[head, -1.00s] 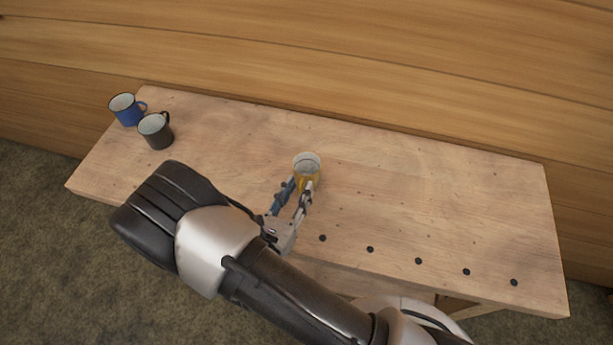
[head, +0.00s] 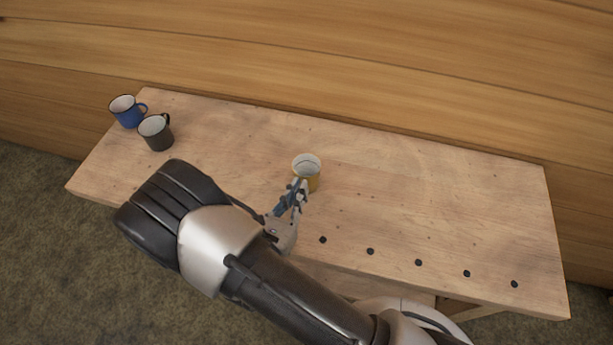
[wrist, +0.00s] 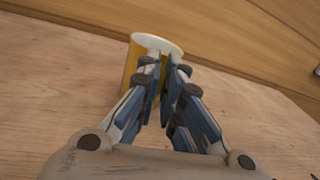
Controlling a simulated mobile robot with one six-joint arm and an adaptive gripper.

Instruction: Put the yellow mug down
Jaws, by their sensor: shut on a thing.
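The yellow mug (head: 314,178) has a pale inside and stands upright over the middle of the wooden bench; whether its base touches the top I cannot tell. My gripper (head: 299,186) reaches it from the front and is shut on the near side of the mug. In the wrist view the yellow mug (wrist: 131,62) shows its white rim behind the fingers of my gripper (wrist: 163,75), which are close together. The fingers hide the part they hold, probably the handle, which I cannot make out.
A blue mug (head: 127,112) and a black mug (head: 156,134) stand close together at the bench's far left corner. The wooden bench (head: 430,195) is clear right of the yellow mug. Several dark round spots line its front edge. A plank wall (head: 350,65) stands behind.

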